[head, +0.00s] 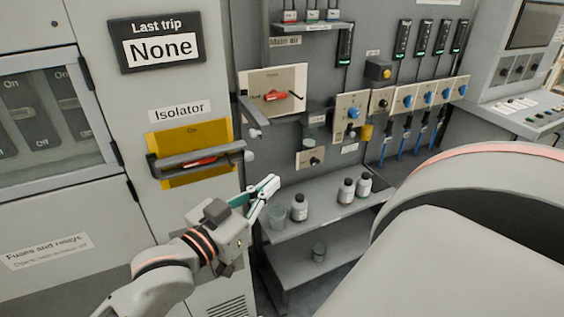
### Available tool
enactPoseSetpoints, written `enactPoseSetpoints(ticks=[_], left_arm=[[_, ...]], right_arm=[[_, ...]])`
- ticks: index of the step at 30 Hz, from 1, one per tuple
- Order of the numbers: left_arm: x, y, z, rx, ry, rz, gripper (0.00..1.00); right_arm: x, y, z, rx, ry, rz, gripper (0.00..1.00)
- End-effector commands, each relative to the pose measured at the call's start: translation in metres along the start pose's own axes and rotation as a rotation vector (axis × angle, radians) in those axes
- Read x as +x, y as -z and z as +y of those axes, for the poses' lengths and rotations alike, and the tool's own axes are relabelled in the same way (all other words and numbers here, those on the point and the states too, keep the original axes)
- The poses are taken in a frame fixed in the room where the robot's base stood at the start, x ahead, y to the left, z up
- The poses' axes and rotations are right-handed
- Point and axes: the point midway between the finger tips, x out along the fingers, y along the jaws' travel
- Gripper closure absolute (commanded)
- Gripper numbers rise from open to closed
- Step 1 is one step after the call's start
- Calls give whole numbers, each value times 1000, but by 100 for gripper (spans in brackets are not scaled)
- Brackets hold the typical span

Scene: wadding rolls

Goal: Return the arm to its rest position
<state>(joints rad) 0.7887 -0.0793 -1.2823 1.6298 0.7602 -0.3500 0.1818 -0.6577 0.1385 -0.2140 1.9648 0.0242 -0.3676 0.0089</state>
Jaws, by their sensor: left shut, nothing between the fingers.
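My left gripper (268,186) shows at the lower middle of the head view, its arm coming up from the bottom left. It is shut and empty, in front of the cabinet edge and the left end of the shelf. The yellow isolator panel (165,140) with a red handle (200,161) is above and to the left of it, apart from it. My right gripper is not in view.
A grey shelf (335,200) holds a clear beaker (277,217) and several small bottles (299,208). A wall panel carries a second red switch (273,96), blue knobs (353,112) and cables. A console (530,110) stands at the right. A "Last trip None" sign (160,43) is on the cabinet.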

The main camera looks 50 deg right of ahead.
Motion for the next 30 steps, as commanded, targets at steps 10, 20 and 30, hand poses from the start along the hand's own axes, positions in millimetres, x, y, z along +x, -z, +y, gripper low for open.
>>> enactPoseSetpoints(ticks=[10, 20, 30], left_arm=[[-26, 0, 45, -2, 0, 1, 100], [-29, 0, 52, 1, 1, 0, 100], [-68, -24, -13, -104, 195, 53, 100]], right_arm=[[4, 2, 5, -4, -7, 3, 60], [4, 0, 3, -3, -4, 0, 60], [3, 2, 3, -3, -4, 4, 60]])
